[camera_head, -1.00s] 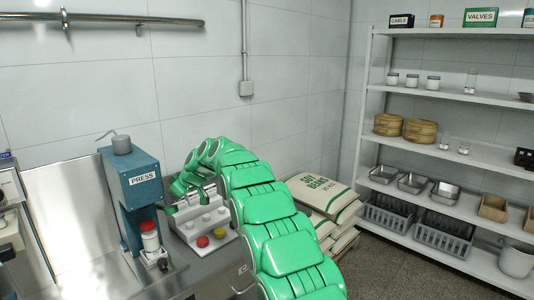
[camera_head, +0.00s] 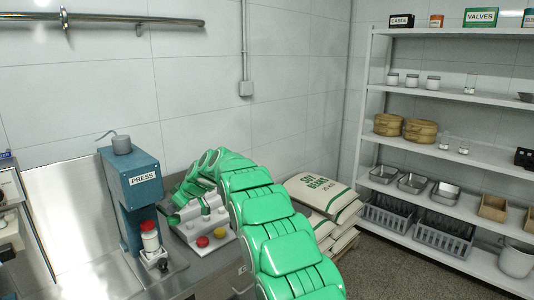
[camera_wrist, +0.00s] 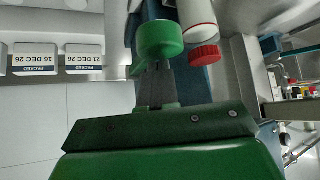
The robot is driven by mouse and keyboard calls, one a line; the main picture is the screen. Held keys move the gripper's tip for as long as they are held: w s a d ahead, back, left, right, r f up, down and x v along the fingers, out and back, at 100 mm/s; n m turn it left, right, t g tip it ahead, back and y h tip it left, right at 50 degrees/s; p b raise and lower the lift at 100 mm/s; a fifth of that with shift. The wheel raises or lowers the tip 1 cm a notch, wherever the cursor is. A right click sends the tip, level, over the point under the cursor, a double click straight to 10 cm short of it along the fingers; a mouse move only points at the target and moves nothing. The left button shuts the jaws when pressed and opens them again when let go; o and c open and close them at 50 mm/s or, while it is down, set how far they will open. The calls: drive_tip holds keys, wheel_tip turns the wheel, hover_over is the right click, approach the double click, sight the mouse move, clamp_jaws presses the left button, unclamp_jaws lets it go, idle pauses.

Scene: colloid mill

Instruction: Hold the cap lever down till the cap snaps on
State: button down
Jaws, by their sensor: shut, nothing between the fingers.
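The blue press (camera_head: 142,190), labelled PRESS, stands on the steel counter at left in the head view. A white bottle with a red cap (camera_head: 150,240) stands under it; the red cap also shows in the wrist view (camera_wrist: 204,56). A round green knob (camera_wrist: 160,38), apparently the cap lever's end, shows just beyond my fingertips; it also shows right of the press in the head view (camera_head: 173,220). My gripper (camera_wrist: 157,72) is shut and empty, its dark fingers at the knob, seeming to touch it. The lever's arm is mostly hidden.
Soy bean sacks (camera_head: 320,195) lie behind my arm. A stocked shelf (camera_head: 445,135) stands at right.

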sight(175, 224)
drive_tip(key=shift+f, duration=3.25)
drive_tip(key=shift+r, duration=0.1)
idle(1.1)
wheel_tip(175, 224, up, 18)
drive_tip(key=shift+f, duration=0.2)
idle(0.8)
idle(0.7)
